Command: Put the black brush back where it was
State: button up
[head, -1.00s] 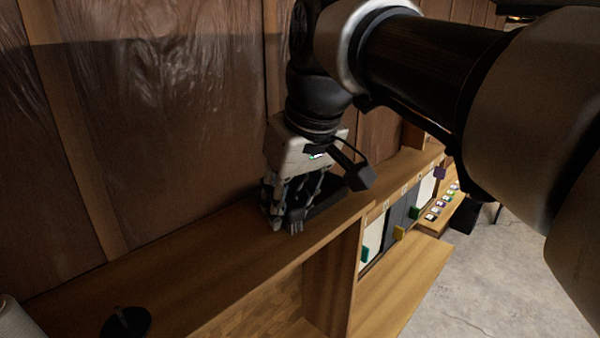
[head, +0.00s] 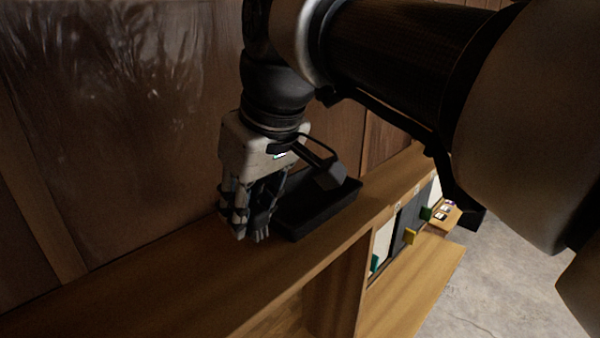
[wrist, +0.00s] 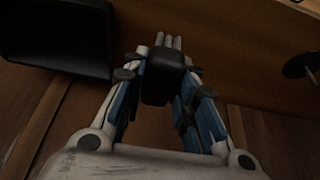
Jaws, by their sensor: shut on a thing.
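My gripper (head: 252,236) is shut on the black brush (wrist: 165,78), which shows as a dark block between the fingers in the wrist view. In the head view the fingers point down over the wooden shelf top, and I cannot make out the brush there. A black tray (head: 318,212) lies on the shelf top just right of my gripper; it also shows at the upper left of the wrist view (wrist: 62,72). The brush is beside the tray, not over it. Whether the brush touches the shelf, I cannot tell.
The wooden shelf top (head: 150,295) is clear to the left of my gripper. A plastic-covered wall (head: 110,100) stands close behind. A round black thing (wrist: 300,65) is at the right in the wrist view.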

aim_at(249, 225)
notch_tip(249, 225, down, 3)
jog(key=shift+w+f, duration=0.15)
jog(key=shift+f, duration=1.8)
jog(key=shift+b, duration=0.3)
jog(key=shift+f, duration=0.15)
jog(key=o, duration=1)
